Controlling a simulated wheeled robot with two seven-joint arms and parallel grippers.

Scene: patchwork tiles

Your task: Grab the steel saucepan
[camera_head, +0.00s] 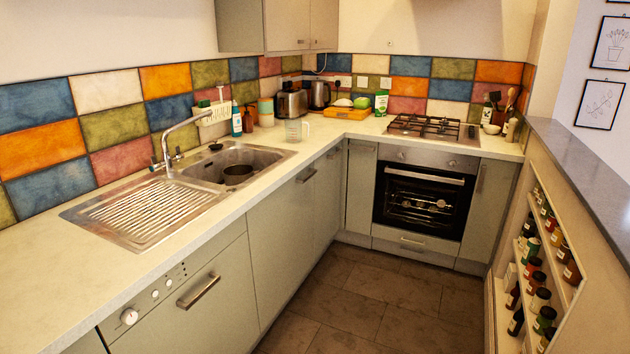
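A round, dark-looking vessel (237,174) sits low in the basin of the steel sink (275,153), on the left counter. It looks like a saucepan, but it is small and dim, and I cannot make out a handle. No other saucepan shows on the counter or the hob. Neither of my grippers is in view.
The sink's ribbed drainer (145,208) and tap (168,150) are beside the basin. The tiled floor (365,300) is clear; a spice rack (540,265) lines the right wall.

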